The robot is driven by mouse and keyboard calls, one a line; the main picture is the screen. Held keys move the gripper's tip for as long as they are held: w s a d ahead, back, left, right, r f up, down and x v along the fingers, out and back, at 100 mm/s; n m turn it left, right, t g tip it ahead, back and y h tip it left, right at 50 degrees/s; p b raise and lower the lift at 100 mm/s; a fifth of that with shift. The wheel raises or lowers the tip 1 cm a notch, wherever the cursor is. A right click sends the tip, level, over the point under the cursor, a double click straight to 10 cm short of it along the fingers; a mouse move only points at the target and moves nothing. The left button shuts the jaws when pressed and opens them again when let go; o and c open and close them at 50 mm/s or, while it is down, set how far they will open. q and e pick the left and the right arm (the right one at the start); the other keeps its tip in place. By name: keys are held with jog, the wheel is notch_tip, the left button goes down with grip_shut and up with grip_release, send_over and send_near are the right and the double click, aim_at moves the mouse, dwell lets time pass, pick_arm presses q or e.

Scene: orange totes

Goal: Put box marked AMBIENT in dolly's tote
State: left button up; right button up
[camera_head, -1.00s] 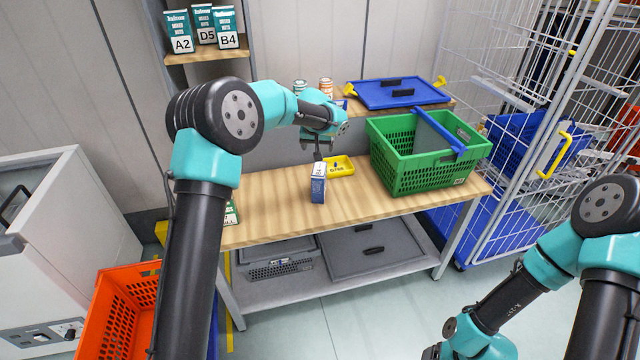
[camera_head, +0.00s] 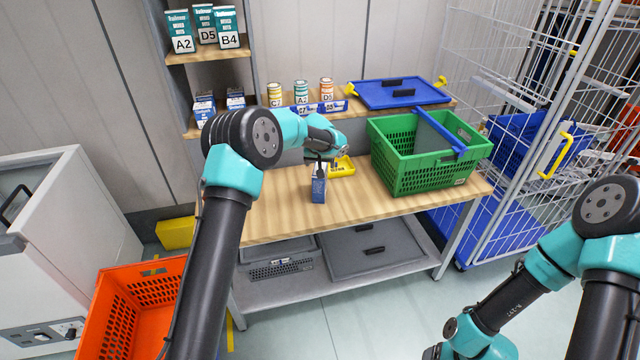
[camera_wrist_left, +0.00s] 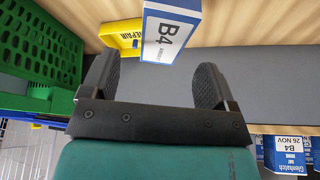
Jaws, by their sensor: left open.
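A small blue and white box (camera_head: 318,188) stands upright on the wooden table. In the left wrist view the box (camera_wrist_left: 170,32) shows B4 on its white face; the smaller print beside it is too fine to read surely. My left gripper (camera_head: 322,162) is just above the box in the head view. In the wrist view it (camera_wrist_left: 156,64) is open, with its fingers to either side of the box's line and the box at their tips. An orange tote (camera_head: 112,300) stands on the floor at lower left; any dolly beneath is hidden. My right gripper is out of frame.
A yellow tray (camera_head: 342,166) lies close behind the box. A green basket (camera_head: 420,178) stands to its right. Cans (camera_head: 301,92) and a blue lid (camera_head: 398,92) are on the rear shelf. Similar blue and white boxes (camera_head: 204,108) stand on the left shelf. A wire cage is at right.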

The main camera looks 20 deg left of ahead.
pick_arm(q)
jog(key=shift+s+x, duration=0.2)
jog(key=shift+x, duration=2.4)
jog(key=shift+f, duration=0.35)
jog(key=shift+c, duration=0.4)
grip_shut()
jog(key=shift+r, duration=0.1)
jog(key=shift+r, duration=0.1)
jog(key=shift+r, duration=1.95)
jog(key=s+d+r, duration=0.1)
jog(key=s+d, duration=0.3)
jog(key=s, duration=1.1)
jog(key=shift+s, duration=0.2)
jog(key=shift+d+r, duration=0.15)
